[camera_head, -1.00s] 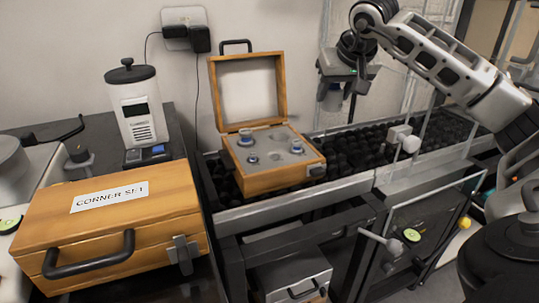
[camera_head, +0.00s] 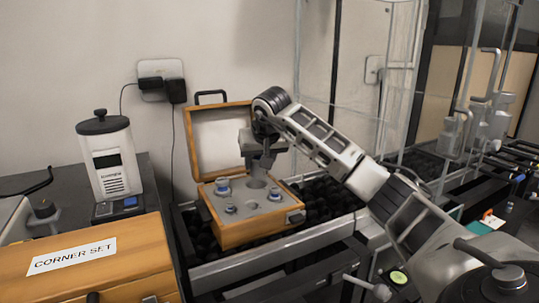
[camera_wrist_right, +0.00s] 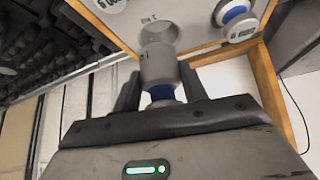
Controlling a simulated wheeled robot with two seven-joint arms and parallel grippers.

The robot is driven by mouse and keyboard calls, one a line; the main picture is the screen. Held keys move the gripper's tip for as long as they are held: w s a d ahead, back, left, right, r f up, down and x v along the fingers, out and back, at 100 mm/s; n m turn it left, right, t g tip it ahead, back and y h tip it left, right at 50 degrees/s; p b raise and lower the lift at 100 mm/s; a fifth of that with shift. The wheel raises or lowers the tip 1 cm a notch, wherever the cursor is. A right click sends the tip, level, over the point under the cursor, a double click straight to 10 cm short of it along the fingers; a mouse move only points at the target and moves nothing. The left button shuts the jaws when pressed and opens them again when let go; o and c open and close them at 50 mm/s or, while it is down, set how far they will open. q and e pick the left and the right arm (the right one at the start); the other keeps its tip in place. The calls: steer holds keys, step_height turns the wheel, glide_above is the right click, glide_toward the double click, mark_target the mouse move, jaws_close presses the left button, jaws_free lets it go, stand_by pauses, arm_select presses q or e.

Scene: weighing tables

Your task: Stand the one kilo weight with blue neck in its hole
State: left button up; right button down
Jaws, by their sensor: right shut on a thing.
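My right gripper (camera_head: 262,160) is over the open wooden box (camera_head: 248,234), shut on a grey metal weight with a blue neck. In the right wrist view the gripper (camera_wrist_right: 160,95) has its fingers on either side of the weight's blue neck. The weight (camera_wrist_right: 158,65) points its base at a round hole (camera_wrist_right: 158,30) in the pale insert, with a marking beside it. The base overlaps the hole's edge in this view; I cannot tell whether it has entered. My left gripper is not in view.
Other blue-necked weights (camera_head: 222,185) stand in the box's insert. The box's lid (camera_head: 218,140) is open behind. A closed wooden case marked CORNER SET (camera_head: 95,270) stands at lower left, with a white canister (camera_head: 108,160) behind it. Dark rollers (camera_head: 330,195) lie right of the box.

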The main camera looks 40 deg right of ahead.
mark_target(257, 174)
steer(key=shift+w+a+f, duration=0.1)
steer(key=shift+w+f, duration=0.1)
steer(key=shift+w, duration=0.1)
step_height(257, 174, down, 3)
steer(key=shift+w+a+r+b, duration=0.1)
steer(key=shift+w+r+b, duration=0.1)
steer(key=shift+b, duration=0.4)
steer(key=shift+f, duration=0.35)
steer(key=c, duration=0.8)
jaws_free()
steer(key=shift+s+f, duration=0.1)
steer(key=shift+f, duration=0.05)
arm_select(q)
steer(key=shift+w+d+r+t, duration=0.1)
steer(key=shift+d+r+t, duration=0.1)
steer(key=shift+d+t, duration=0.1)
